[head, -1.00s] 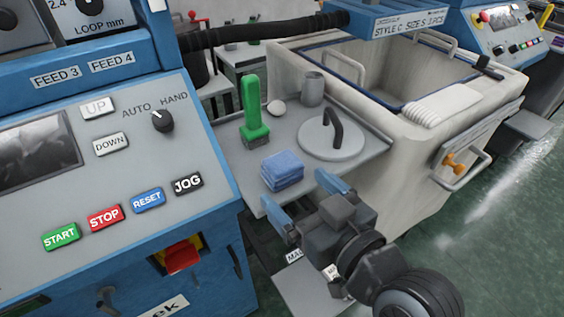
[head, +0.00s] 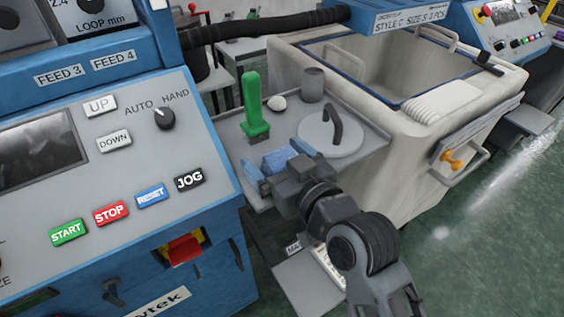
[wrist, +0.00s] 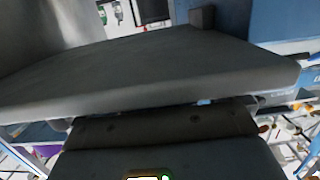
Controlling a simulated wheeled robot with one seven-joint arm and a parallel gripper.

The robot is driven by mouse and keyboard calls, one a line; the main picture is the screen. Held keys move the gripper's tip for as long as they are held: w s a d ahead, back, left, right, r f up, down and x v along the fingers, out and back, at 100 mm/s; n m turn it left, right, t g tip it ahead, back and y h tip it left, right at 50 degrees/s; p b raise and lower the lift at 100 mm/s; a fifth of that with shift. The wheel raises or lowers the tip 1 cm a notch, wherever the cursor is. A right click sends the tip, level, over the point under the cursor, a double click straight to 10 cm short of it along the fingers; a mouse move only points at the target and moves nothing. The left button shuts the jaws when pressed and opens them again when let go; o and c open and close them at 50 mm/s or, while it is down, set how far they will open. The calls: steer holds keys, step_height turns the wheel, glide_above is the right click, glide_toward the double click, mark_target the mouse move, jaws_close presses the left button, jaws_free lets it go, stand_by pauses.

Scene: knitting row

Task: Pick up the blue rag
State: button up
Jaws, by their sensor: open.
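The blue rag (head: 280,157) is a folded stack on the front part of the small grey shelf (head: 375,138), partly hidden behind my gripper in the head view. My gripper (head: 275,164) is open and empty, with one blue finger at the left of the rag and the other at its right in the picture. Whether the fingers touch the rag cannot be told. The rag cannot be made out in the wrist view, where a broad grey slab (wrist: 150,70) fills the middle.
A green-handled tool (head: 254,108) stands behind the rag. A white ball (head: 277,103) and a grey cup (head: 313,84) are farther back. A round plate with a hooked handle (head: 345,145) is close at right. The blue machine panel (head: 120,190) is at left, a large bin (head: 420,150) at right.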

mark_target(276, 152)
steer(key=shift+c, duration=0.2)
steer(key=c, duration=1)
steer(key=shift+r, duration=0.1)
steer(key=shift+r, duration=0.55)
step_height(276, 152, up, 3)
steer(key=shift+f, duration=0.1)
steer(key=s+d+r, duration=0.1)
steer(key=d+r, duration=0.1)
steer(key=d, duration=0.1)
steer(key=s+d+r, duration=0.2)
steer(key=d, duration=0.2)
steer(key=s+d+r, duration=0.2)
steer(key=d+r, duration=0.1)
steer(key=shift+d, duration=0.25)
